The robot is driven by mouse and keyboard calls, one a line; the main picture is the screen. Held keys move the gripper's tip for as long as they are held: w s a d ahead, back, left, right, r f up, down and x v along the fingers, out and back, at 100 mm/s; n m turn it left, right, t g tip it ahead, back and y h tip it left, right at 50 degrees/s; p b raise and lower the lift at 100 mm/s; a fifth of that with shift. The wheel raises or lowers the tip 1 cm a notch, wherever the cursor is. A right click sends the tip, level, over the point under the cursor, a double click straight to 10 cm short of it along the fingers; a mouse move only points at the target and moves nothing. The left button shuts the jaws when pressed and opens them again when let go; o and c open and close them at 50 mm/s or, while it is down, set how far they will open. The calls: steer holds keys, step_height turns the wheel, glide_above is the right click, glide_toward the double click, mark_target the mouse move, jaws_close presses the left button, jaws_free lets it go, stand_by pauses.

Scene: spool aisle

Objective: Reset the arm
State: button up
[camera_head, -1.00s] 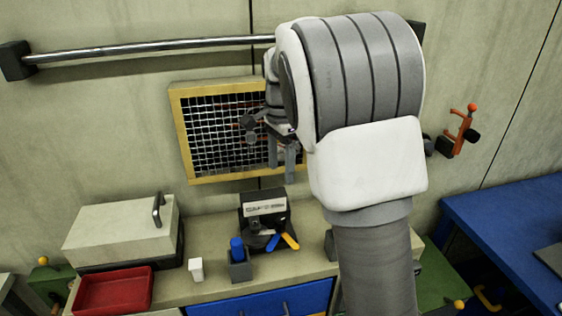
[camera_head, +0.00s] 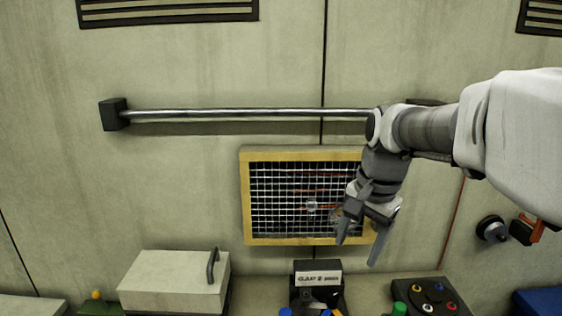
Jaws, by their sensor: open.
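My gripper (camera_head: 358,250) hangs from my arm at the right of the head view, pointing down. Its two fingers are apart and nothing is between them. It is in front of the lower right part of a yellow-framed wire mesh panel (camera_head: 247,200) on the wall. My arm reaches in from the right edge, and its upper links cover the right end of the metal rail.
A metal rail (camera_head: 240,114) runs along the wall above the mesh. Below are a lidded beige box (camera_head: 172,282), a black device with a white label (camera_head: 317,278) and a button panel (camera_head: 430,296). A round black knob (camera_head: 491,229) is at the right.

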steer(key=s+f+n+t, duration=0.2)
steer(key=s+n, duration=0.7)
steer(key=s, duration=0.8)
steer(key=shift+a+f+t+h, duration=0.15)
steer(key=shift+a+t+h, duration=0.2)
steer(key=shift+t, duration=0.45)
